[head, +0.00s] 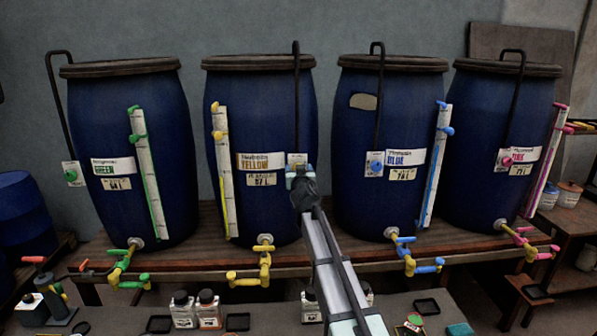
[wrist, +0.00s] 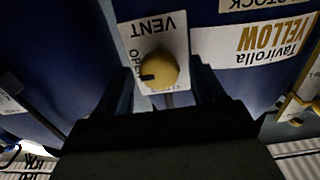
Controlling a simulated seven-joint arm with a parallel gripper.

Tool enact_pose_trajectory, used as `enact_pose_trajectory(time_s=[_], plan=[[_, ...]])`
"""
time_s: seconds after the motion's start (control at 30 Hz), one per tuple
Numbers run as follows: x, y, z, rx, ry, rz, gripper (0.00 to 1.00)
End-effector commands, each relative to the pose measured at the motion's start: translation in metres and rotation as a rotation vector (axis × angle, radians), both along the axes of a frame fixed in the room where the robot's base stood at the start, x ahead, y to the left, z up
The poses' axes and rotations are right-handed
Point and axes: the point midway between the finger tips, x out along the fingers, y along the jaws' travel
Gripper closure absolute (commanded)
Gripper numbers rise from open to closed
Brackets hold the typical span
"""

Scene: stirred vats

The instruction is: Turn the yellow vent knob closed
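The yellow vent knob (wrist: 160,68) shows in the wrist view, round, on a white plate (wrist: 130,34) lettered VENT, upside down in this view. A dark mark on the knob points left, towards the letters OPE at the plate's edge. My gripper (wrist: 162,80) is open, with one finger to each side of the knob; I cannot tell whether either touches it. In the head view my gripper (head: 303,188) is at the front of the blue vat labelled YELLOW (head: 275,100) and hides the knob. Only the plate's top (head: 297,158) shows above it.
Similar vats labelled GREEN (head: 112,120), BLUE (head: 410,110) and PINK (head: 480,110) stand on the same wooden bench (head: 200,262). A sight tube (head: 224,150) is left of the YELLOW label. A yellow tap (head: 264,262) sticks out below. Bottles (head: 208,308) stand on the front table.

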Motion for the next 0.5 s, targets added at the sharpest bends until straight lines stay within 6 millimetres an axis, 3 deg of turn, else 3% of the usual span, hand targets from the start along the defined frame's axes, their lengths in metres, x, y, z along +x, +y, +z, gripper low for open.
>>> enact_pose_trajectory(time_s=[0.07, 0.5], plan=[[-0.0001, 0.0, 0.0, 0.0, 0.0, 0.0, 0.39], [-0.0002, -0.0001, 0.0001, 0.0, 0.0, 0.0, 0.81]])
